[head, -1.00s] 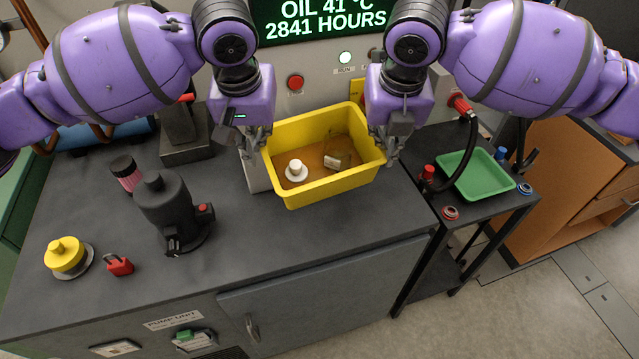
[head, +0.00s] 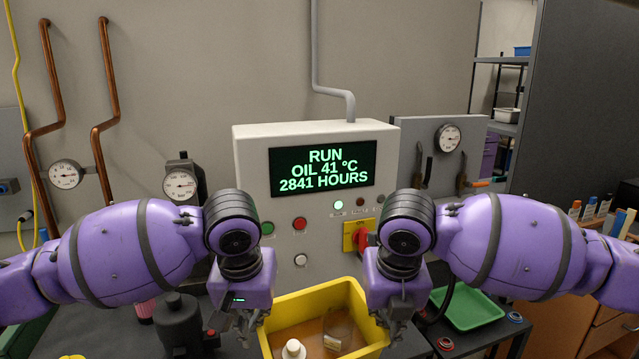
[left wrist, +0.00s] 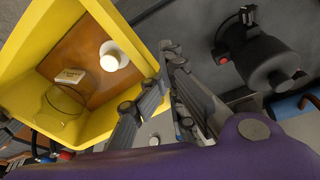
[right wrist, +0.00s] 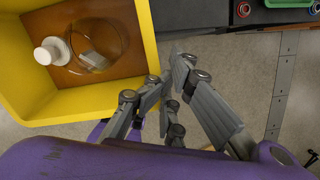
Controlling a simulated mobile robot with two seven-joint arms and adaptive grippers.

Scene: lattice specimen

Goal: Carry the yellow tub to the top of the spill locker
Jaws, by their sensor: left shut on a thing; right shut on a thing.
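The yellow tub (head: 305,303) is at the bottom centre of the head view, between my two grippers, its lower part cut off. It holds a white knobbed piece (head: 293,349), a small pale block (head: 332,343) and a clear rounded vessel (right wrist: 98,45). My left gripper (head: 246,328) is shut on the tub's left side; its fingers (left wrist: 160,75) meet the wall in the left wrist view. My right gripper (head: 393,328) is shut on the right side, also shown in the right wrist view (right wrist: 165,80). I cannot tell which thing is the spill locker.
A control box (head: 250,175) with a lit display stands behind the tub. A dark pump part (head: 180,325) is to the left. A green tray (head: 468,308) lies to the right, near a wooden cabinet (head: 560,318). A tall dark panel (head: 580,110) rises at the far right.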

